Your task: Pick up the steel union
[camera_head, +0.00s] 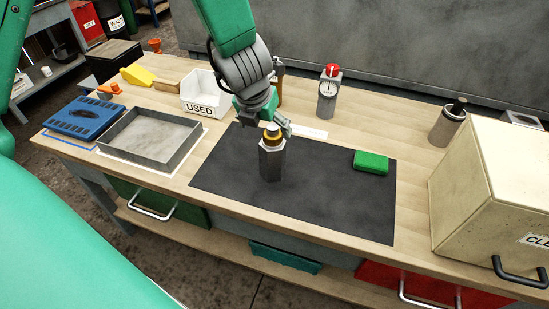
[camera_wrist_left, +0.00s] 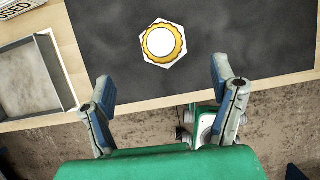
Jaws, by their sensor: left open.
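The steel union (camera_head: 271,163) stands upright on the black mat (camera_head: 330,205). It has a grey hexagonal body with a yellow ring and a pale round top. In the left wrist view the union (camera_wrist_left: 163,43) is seen from its end, beyond the fingertips and between their two sides. My left gripper (camera_head: 272,122) is at the top of the union in the head view and partly hides itself. In the left wrist view its fingers (camera_wrist_left: 163,85) are spread wide with nothing between them. I cannot tell whether a finger touches the union. My right gripper is not in view.
A grey tray (camera_head: 193,153), a white USED bin (camera_head: 197,104) and a blue part (camera_head: 66,112) stand left. A green block (camera_head: 371,160) lies on the mat. A red-topped device (camera_head: 328,98) stands behind, a cream box (camera_head: 455,185) right. The mat's front is clear.

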